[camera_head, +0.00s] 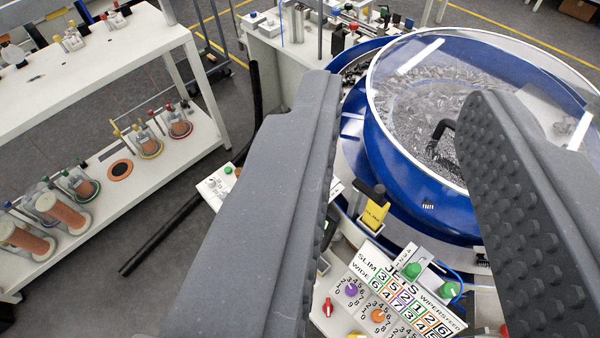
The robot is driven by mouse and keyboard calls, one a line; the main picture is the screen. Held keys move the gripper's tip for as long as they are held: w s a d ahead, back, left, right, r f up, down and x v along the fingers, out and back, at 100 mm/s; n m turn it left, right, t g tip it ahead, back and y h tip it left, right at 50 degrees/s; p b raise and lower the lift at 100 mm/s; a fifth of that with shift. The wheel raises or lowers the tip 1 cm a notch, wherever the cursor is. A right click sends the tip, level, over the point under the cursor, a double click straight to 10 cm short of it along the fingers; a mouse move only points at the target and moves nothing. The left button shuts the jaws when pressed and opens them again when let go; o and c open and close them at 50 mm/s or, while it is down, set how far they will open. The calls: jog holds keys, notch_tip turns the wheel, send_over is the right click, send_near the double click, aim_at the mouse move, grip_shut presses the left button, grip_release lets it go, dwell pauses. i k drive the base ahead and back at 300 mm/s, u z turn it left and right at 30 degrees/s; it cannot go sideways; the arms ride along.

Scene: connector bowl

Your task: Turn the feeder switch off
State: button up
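My gripper (405,95) is open and empty, its two dark grey fingers wide apart in the foreground. Between and below the fingers is a white control panel (338,268) with a red knob (327,307), a purple dial (352,291), an orange dial (378,315) and two green knobs (413,270). A smaller white box (212,186) with a green button (228,170) is partly hidden behind the left finger. I cannot tell which control is the feeder switch; no feeder label is readable. The blue feeder bowl (385,165) has a clear cover and holds many small metal parts.
A black-topped post with a yellow tag (375,215) stands between the bowl and the panel. A white shelf (100,77) with spools is at the left. A black pipe (160,240) lies on the floor beside it.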

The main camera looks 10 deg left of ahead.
aim_at(328, 306)
jog(key=u, duration=0.6)
jog(key=k, duration=1.65)
jog(key=z, duration=0.3)
jog(key=i, duration=1)
